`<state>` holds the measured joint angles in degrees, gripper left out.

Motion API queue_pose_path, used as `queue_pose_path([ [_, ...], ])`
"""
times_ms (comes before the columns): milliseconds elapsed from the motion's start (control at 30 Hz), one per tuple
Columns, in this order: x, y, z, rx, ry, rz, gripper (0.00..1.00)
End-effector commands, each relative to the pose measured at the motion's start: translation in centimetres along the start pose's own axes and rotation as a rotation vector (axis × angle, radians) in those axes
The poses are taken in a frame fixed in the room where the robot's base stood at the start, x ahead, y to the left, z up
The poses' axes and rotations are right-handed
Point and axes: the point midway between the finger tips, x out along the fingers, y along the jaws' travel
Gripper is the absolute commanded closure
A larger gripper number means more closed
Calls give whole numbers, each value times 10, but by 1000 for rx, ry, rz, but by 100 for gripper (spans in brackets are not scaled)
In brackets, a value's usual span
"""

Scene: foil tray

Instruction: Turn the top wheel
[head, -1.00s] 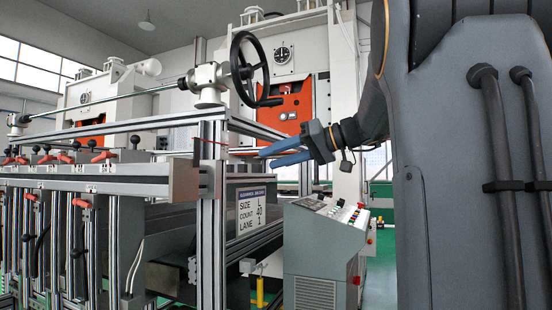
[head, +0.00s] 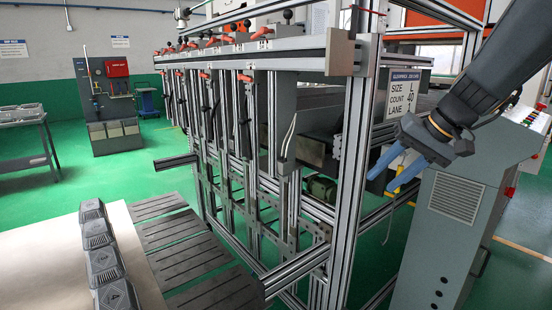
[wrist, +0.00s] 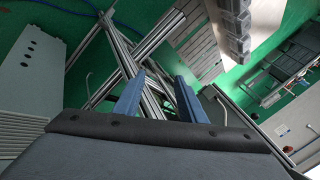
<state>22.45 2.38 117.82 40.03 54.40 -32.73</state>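The black top wheel does not show in either view now; the head view cuts off above the frame's corner post (head: 350,130), where the wheel stood earlier. My gripper (head: 382,184) is to the right of that post, in front of the grey control console, pointing down and left. Its two blue fingers are apart with nothing between them. The wrist view also shows my gripper (wrist: 158,85) open and empty, with metal rails and green floor beyond the fingers.
The grey control console (head: 455,220) stands close below my gripper. Several red-handled clamps line the top rail (head: 240,50). Green floor (head: 120,180) is open at left.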

Motion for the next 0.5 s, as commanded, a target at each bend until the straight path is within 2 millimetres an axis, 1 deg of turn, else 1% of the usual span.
queue_pose_path([
  [33, 26, 4, 29, -1, -58, 54, 63],
  [67, 38, 8, 46, 0, -86, 91, 63],
  [100, 54, 14, 68, -7, -120, 141, 63],
  [167, 75, 24, 101, -25, -166, 216, 63],
  [200, 87, 30, 123, -45, -192, 264, 63],
  [300, 110, 43, 171, -108, -236, 363, 63],
  [400, 123, 52, 207, -172, -258, 425, 63],
  [467, 127, 55, 220, -200, -262, 445, 63],
  [500, 129, 57, 226, -214, -265, 454, 68],
])
